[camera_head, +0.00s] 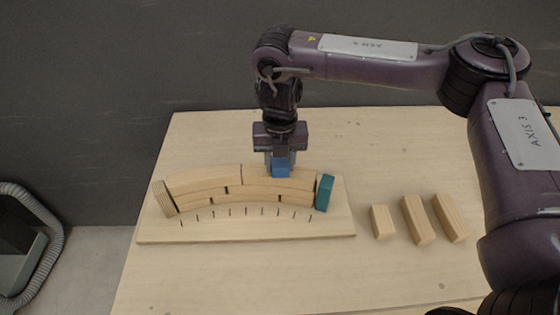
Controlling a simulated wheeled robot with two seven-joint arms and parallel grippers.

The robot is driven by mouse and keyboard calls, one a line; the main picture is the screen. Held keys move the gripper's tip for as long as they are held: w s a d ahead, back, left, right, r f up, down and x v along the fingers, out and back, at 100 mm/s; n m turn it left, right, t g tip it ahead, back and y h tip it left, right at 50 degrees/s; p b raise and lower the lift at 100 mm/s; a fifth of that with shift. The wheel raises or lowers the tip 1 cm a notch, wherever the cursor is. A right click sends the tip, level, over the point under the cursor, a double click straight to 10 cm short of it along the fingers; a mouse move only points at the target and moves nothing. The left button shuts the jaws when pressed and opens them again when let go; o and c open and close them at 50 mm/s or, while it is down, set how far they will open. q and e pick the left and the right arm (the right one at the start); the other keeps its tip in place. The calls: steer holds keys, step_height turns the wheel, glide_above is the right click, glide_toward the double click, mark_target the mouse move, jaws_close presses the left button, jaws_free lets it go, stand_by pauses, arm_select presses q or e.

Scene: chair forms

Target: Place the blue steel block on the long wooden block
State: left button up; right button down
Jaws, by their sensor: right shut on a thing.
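The blue steel block (281,170) is in my right gripper (281,163), which points straight down and is shut on it. The block is at the top of the curved stack, over the right-hand long wooden block (295,181). I cannot tell whether it touches that wood or hangs just above it. A second long wooden block (204,178) lies to its left in the top row. My left gripper is not in view.
The stack stands on a slotted wooden board (250,229), with a teal block (325,193) at its right end. Three loose wooden blocks (416,220) lie to the right on the table (240,280). A dark wall (110,100) rises behind. The front of the table is clear.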

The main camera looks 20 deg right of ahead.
mark_target(280, 161)
steer(key=shift+f, duration=0.1)
steer(key=c, duration=0.9)
jaws_free()
steer(key=shift+f, duration=0.1)
step_height(280, 161, up, 12)
steer(key=shift+r, duration=0.2)
